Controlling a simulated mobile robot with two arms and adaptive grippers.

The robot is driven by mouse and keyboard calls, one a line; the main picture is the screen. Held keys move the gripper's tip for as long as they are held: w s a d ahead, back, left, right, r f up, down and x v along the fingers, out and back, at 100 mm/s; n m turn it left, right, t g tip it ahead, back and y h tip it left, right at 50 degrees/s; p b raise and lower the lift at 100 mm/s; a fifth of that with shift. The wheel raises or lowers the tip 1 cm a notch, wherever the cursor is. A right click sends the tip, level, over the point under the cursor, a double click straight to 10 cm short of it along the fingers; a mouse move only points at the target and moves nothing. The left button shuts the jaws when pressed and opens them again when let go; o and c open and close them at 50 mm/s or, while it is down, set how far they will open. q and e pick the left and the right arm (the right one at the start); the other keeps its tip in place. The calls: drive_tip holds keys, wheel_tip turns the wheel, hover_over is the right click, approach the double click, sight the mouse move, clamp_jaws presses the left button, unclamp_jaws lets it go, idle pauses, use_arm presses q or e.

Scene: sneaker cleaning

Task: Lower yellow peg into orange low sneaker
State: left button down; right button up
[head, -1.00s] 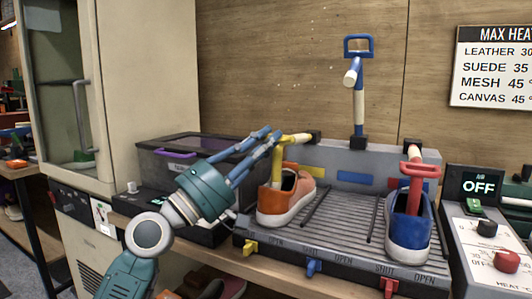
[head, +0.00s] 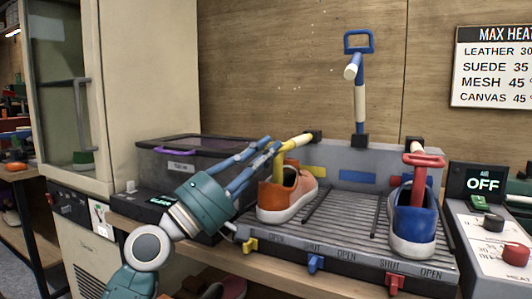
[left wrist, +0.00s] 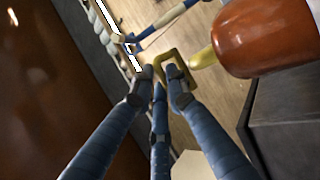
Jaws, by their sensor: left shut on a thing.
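The orange low sneaker (head: 287,200) sits on the grey ribbed rack, at its left end in the head view. The yellow peg (head: 279,166) hangs from a hinged, sloping arm at the back, and its lower end is at or inside the sneaker's opening. My left gripper (head: 272,148) is shut on the peg's yellow loop handle, which shows between the fingers in the left wrist view (left wrist: 178,72). There the orange sneaker (left wrist: 268,38) is beside the peg's tip (left wrist: 203,57). The fingers partly hide the peg in the head view. My right gripper is not in view.
A blue sneaker (head: 413,222) with a red peg (head: 419,175) stands at the rack's right end. A blue peg arm (head: 359,90) stands raised between them. A dark box (head: 190,155) is close behind my left arm. A control panel (head: 490,225) is at the right.

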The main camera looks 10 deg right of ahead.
use_arm(q)
drive_tip(key=shift+w+d+f+g, duration=0.1)
drive_tip(key=shift+d+f+g, duration=0.05)
drive_tip(key=shift+f, duration=0.3)
drive_tip(key=shift+w+d+f+g, duration=0.1)
drive_tip(key=shift+f+g, duration=0.05)
drive_tip(key=shift+f, duration=0.3)
drive_tip(key=c, duration=2)
unclamp_jaws()
drive_tip(key=shift+s+a, duration=0.1)
drive_tip(key=shift+a, duration=0.05)
drive_tip(key=v, duration=1.1)
drive_tip(key=shift+s+a+r, duration=0.25)
drive_tip(key=shift+s+a, duration=0.15)
drive_tip(key=shift+s, duration=0.05)
